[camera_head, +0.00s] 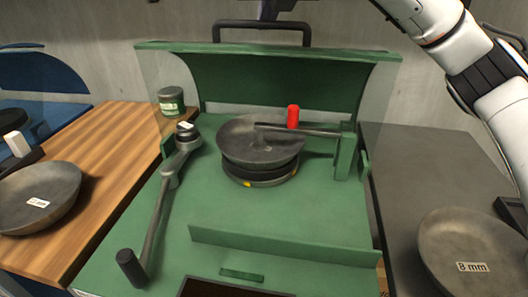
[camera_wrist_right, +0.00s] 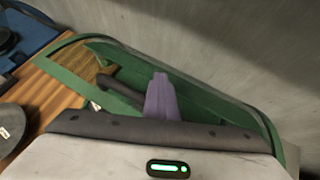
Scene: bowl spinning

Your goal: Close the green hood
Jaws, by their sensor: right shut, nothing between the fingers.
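The green hood (camera_head: 280,85) stands raised open at the back of the green machine (camera_head: 290,215), with clear side panels. A dark bar handle (camera_head: 262,24) runs along its top edge. My right gripper (camera_head: 270,10) shows only in part at the top edge of the head view, just above and behind the handle. In the right wrist view its purple fingers (camera_wrist_right: 160,90) are shut and empty, in front of the green hood (camera_wrist_right: 190,85) and beside the handle (camera_wrist_right: 120,88). I cannot tell whether they touch it. My left gripper is not in view.
A long grey lever (camera_head: 160,210) stands at left. A green can (camera_head: 171,101) and a bowl (camera_head: 40,197) are left. Another bowl (camera_head: 470,250) is right.

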